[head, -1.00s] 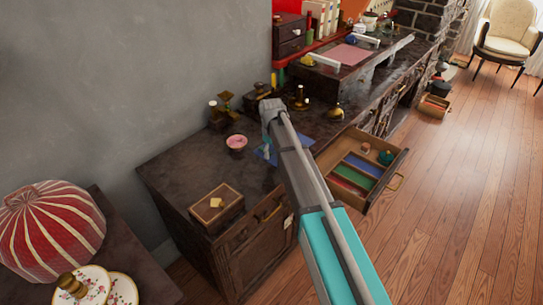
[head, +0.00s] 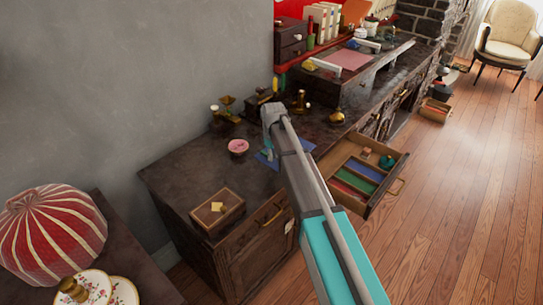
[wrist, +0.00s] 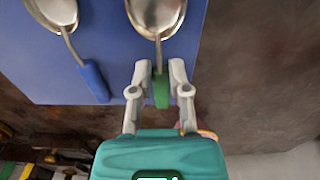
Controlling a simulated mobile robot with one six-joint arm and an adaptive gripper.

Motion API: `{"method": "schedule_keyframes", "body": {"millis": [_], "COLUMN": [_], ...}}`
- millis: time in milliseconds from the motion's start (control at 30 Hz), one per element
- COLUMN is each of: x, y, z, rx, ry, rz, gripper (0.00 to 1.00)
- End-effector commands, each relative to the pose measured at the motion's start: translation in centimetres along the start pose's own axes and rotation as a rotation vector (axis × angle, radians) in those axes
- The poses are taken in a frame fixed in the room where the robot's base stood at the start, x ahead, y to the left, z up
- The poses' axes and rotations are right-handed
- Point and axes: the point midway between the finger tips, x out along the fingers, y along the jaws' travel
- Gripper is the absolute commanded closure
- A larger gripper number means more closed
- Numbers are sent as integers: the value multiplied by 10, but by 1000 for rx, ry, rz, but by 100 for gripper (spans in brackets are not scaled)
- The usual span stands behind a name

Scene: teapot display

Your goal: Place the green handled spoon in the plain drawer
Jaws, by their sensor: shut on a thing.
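The spoon with the green handle (wrist: 161,92) lies over a blue mat (wrist: 60,85) in the wrist view, its metal bowl at the top edge. My gripper (wrist: 160,70) is shut on that green handle, one finger on each side. I cannot tell whether the spoon is touching the mat. A second spoon, with a blue handle (wrist: 93,80), lies to the left on the mat. In the head view my arm hides the gripper and both spoons. An open drawer (head: 387,186) with red, green and blue linings and uncoloured compartments stands right of my arm.
A pink bowl (head: 238,147) and a wooden box (head: 217,213) stand on the dark cabinet top left of my arm. Brass items stand behind. Another small open drawer (head: 435,109) shows farther back. The wooden floor (head: 470,200) at right is clear.

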Motion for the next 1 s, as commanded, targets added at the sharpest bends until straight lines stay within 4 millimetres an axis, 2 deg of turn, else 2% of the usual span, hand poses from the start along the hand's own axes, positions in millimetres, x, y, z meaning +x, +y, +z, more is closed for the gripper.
{"method": "schedule_keyframes", "body": {"millis": [400, 900, 1000], "x": [-35, -93, -101], "y": [-1, -32, -46], "z": [1, 42, 62], "rx": [0, 0, 0], "ry": [0, 0, 0], "rz": [0, 0, 0], "gripper": [100, 100, 100]}}
